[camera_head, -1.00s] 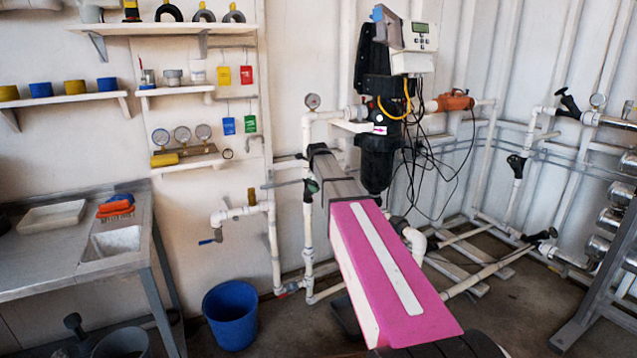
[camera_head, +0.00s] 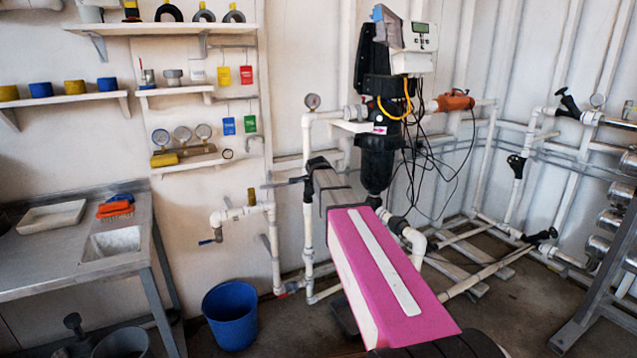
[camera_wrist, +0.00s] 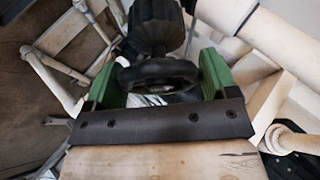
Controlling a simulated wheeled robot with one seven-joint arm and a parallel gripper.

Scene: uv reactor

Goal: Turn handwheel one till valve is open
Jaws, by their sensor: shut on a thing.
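A small black handwheel (camera_wrist: 158,73) sits between the two green fingers of my gripper (camera_wrist: 158,82) in the wrist view. The fingers are shut on its rim from both sides. A ribbed black valve part (camera_wrist: 155,22) shows just beyond the wheel. In the head view, my arm reaches from the bottom to the left vertical white pipe, where a dark valve (camera_head: 305,184) shows beside the arm's far end. My fingers and the wheel rim are not clear there. No marking shows the wheel's number or whether the valve is open.
A black reactor housing (camera_head: 377,150) with cables stands behind my arm's far end. A blue bucket (camera_head: 230,314) stands on the floor at left, near a steel sink bench (camera_head: 80,262). Pipes and a metal rack (camera_head: 600,270) fill the right.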

